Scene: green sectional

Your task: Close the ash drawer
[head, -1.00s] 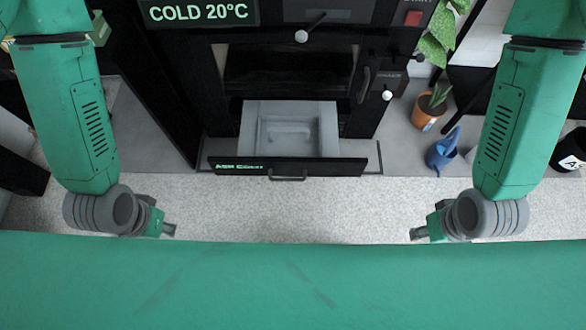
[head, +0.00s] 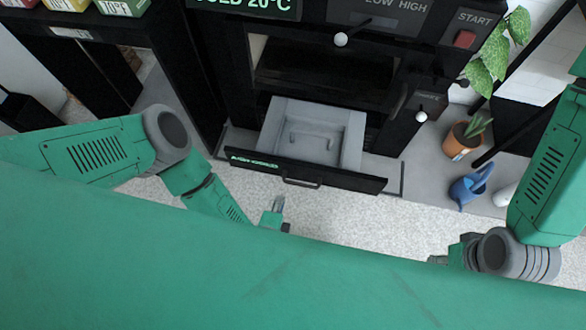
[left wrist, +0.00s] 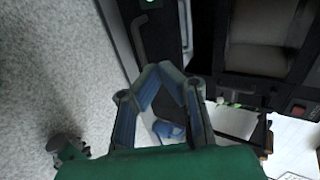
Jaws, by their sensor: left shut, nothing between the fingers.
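The ash drawer (head: 335,179) is pulled out of the black stove, its grey tray (head: 352,140) showing and looking empty. Its black front carries a bar handle (head: 300,183) and a green-lettered label. My left gripper (head: 278,204) is in front of the drawer, below its handle in the head view, and apart from it. Its fingers also show in the left wrist view (left wrist: 165,72), tips together with nothing between them. My right gripper (head: 437,259) is low at the right, away from the drawer; its fingers are too small to tell their state.
The stove (head: 335,65) stands behind the drawer. A potted plant (head: 465,139) and a blue watering can (head: 470,187) stand on the floor to its right. A dark shelf with coloured boxes (head: 122,6) is at the far left. The speckled floor before the drawer is clear.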

